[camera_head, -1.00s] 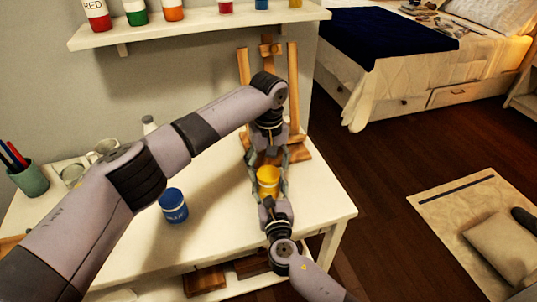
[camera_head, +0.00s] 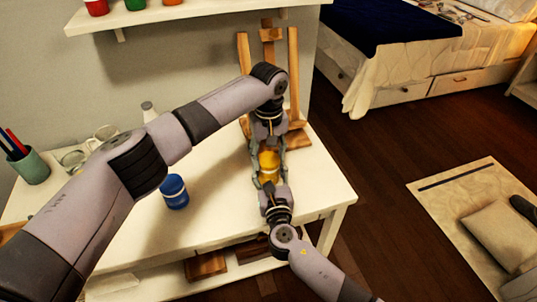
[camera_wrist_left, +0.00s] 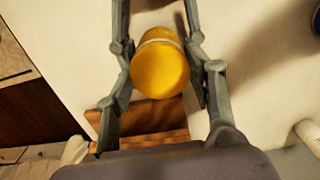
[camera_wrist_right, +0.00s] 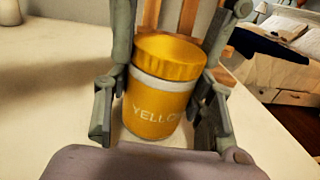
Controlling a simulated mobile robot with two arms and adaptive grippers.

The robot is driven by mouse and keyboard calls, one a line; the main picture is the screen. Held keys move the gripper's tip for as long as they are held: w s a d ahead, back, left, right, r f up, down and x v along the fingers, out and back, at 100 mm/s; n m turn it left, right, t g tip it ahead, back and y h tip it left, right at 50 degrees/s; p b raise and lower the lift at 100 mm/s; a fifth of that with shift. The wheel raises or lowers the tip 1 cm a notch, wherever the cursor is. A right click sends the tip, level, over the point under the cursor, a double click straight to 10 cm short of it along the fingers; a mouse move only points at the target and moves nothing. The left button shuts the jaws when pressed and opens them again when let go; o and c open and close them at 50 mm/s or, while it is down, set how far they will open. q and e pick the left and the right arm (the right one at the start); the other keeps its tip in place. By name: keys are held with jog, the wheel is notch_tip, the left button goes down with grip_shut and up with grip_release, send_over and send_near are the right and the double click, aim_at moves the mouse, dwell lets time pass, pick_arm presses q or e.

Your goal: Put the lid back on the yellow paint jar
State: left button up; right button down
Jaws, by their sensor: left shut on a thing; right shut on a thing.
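The yellow paint jar (camera_head: 268,168) is upright near the right front of the white table, between my two grippers. The right wrist view shows its labelled body (camera_wrist_right: 158,108), a white band and the yellow lid (camera_wrist_right: 170,55) on top; I cannot tell whether the lid is fully seated. My right gripper (camera_wrist_right: 165,85) is shut on the jar body from the front. My left gripper (camera_wrist_left: 160,60) reaches in from the easel side, its fingers on both sides of the lid, shut on it. The lid's top faces the left wrist camera.
A blue jar (camera_head: 174,192) stands left of the grippers on the table (camera_head: 215,215). A wooden easel (camera_head: 295,85) is close behind my left gripper. Mugs (camera_head: 105,133) and a green pen cup (camera_head: 30,167) stand at the far left. A shelf (camera_head: 180,20) with jars hangs above.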

pick_arm(q)
jog(key=c, duration=0.3)
jog(key=m, duration=0.4)
jog(key=shift+c, duration=0.2)
jog(key=m, duration=0.5)
jog(key=shift+m, duration=0.4)
jog(key=m, duration=0.9)
jog(key=o, duration=1.3)
